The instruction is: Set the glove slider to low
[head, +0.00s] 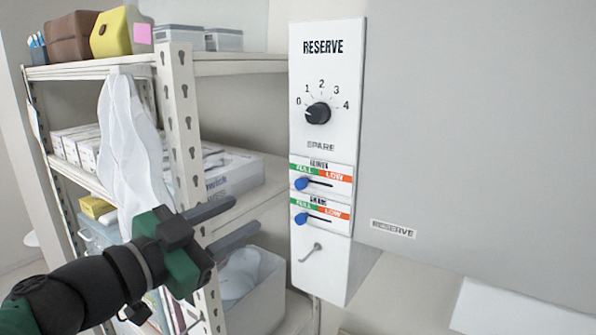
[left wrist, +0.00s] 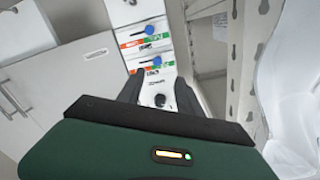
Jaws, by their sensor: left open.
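The white RESERVE panel (head: 340,80) carries two slider strips, the upper one reading as gloves, blurred. The glove slider's blue knob (head: 301,184) sits at the left, FULL end of its slot; the red LOW mark is at right. In the upside-down left wrist view this knob (left wrist: 156,61) is the one nearer the dial. The lower slider's blue knob (head: 301,218) is also at its left end. My left gripper (head: 245,213) is open and empty, left of the panel and apart from both knobs. My right gripper is not in view.
A grey cabinet front (head: 480,130) stands at right. Shelving with an upright post (head: 180,130), boxes and a hanging white cloth (head: 128,140) is close beside my left arm.

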